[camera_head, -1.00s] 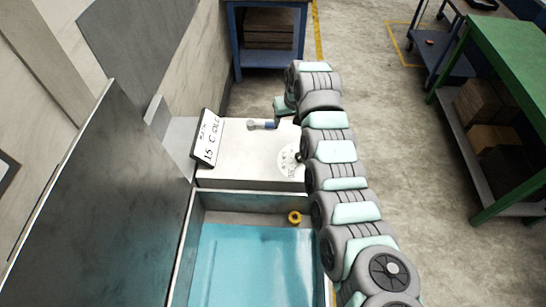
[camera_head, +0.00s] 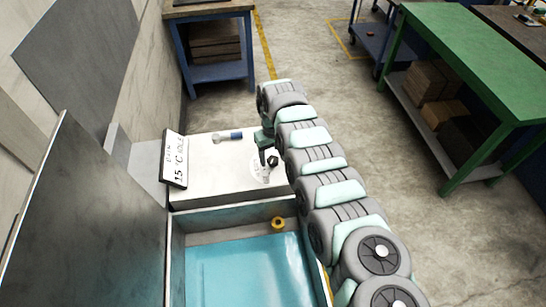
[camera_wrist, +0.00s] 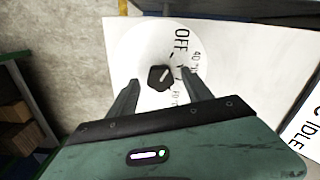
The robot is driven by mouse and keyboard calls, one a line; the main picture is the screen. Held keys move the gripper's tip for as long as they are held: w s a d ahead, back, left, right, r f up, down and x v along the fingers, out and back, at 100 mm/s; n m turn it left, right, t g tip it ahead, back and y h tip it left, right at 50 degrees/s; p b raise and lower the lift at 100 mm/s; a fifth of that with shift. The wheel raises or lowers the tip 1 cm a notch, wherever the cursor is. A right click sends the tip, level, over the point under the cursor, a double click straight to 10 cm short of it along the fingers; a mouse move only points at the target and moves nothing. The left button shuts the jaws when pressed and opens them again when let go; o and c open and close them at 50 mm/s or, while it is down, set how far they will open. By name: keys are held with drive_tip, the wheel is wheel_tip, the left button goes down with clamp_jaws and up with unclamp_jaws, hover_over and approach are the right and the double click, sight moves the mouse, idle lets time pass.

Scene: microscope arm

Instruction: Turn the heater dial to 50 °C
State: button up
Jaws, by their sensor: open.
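The heater dial is a small black knob (camera_wrist: 160,78) on a round white scale printed OFF, 40 and what looks like 60. A pale line on the knob slants toward the upper right, on the OFF side. In the head view the knob (camera_head: 273,160) sits on top of the white heater box (camera_head: 215,165). My gripper (camera_wrist: 158,86) is open, with its two dark fingers on either side of the knob in the wrist view. I cannot tell whether they touch it. A display (camera_head: 174,160) on the box's left reads 15 °C IDLE.
An open tank with blue liquid (camera_head: 245,270) lies in front of the box. A yellow ring (camera_head: 278,223) is at its back edge. A tall panel (camera_head: 85,215) stands at the left.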

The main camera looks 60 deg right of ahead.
drive_tip(key=shift+f, duration=0.3)
clamp_jaws()
idle(0.5)
